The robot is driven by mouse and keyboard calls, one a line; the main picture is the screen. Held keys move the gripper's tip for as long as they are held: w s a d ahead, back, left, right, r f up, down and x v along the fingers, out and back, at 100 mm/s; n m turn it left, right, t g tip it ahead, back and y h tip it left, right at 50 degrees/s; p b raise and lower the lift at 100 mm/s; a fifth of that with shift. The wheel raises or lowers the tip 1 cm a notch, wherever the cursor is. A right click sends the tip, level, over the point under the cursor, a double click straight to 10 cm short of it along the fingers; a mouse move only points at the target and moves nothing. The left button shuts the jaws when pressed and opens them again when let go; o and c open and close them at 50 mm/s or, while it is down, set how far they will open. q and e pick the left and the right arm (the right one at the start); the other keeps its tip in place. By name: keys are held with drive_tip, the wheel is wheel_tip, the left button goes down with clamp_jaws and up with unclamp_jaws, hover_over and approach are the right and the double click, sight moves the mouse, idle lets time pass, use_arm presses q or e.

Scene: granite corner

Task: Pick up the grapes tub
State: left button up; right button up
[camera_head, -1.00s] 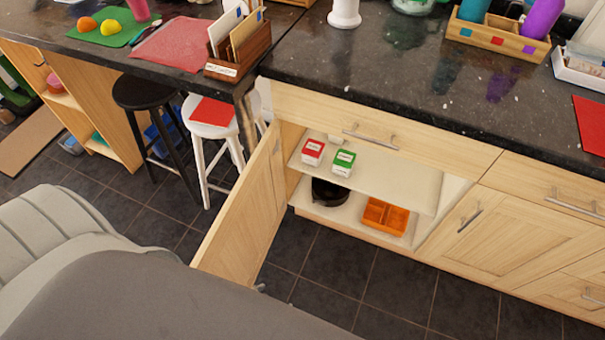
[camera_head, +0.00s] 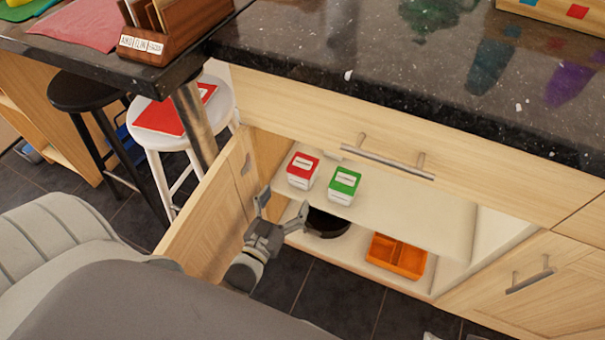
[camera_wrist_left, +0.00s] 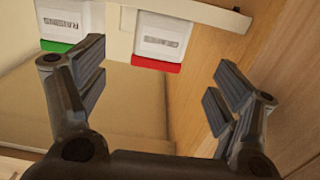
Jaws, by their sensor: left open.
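Two white tubs stand on the upper shelf of the open cabinet. The red-lidded tub (camera_head: 303,171) is on the left and the green-lidded tub (camera_head: 344,185) is on the right. In the left wrist view both appear upside down: the red-lidded tub (camera_wrist_left: 168,35) shows between the fingers, the green-lidded tub (camera_wrist_left: 72,22) beyond the left finger. The green one's label seems to read raisins; the red one's is too blurred to be sure, possibly grapes. My left gripper (camera_head: 282,205) is open and empty, in front of and below the red-lidded tub, apart from it. My right gripper is out of view.
The open cabinet door (camera_head: 212,215) stands close left of my left gripper. The shelf (camera_head: 410,215) is bare right of the tubs. A black pan (camera_head: 326,224) and an orange divided tray (camera_head: 397,255) lie below. The drawer handle (camera_head: 388,163) sticks out above.

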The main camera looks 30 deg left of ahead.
sight(298, 179)
use_arm(q)
drive_tip(key=w, duration=0.3)
drive_tip(key=w+b, duration=0.1)
drive_tip(key=w, duration=0.1)
drive_tip(key=shift+w+a+r, duration=0.1)
drive_tip(key=shift+a+r, duration=0.1)
drive_tip(key=shift+a, duration=0.05)
drive_tip(key=shift+w, duration=0.25)
drive_tip(key=w+b, duration=0.1)
drive_tip(key=w, duration=0.3)
drive_tip(key=shift+w, duration=0.65)
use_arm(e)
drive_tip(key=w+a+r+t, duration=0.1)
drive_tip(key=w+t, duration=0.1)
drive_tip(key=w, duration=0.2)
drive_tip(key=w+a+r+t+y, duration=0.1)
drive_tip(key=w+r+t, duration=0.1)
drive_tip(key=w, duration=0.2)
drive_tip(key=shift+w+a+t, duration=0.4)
use_arm(q)
drive_tip(key=c, duration=1.2)
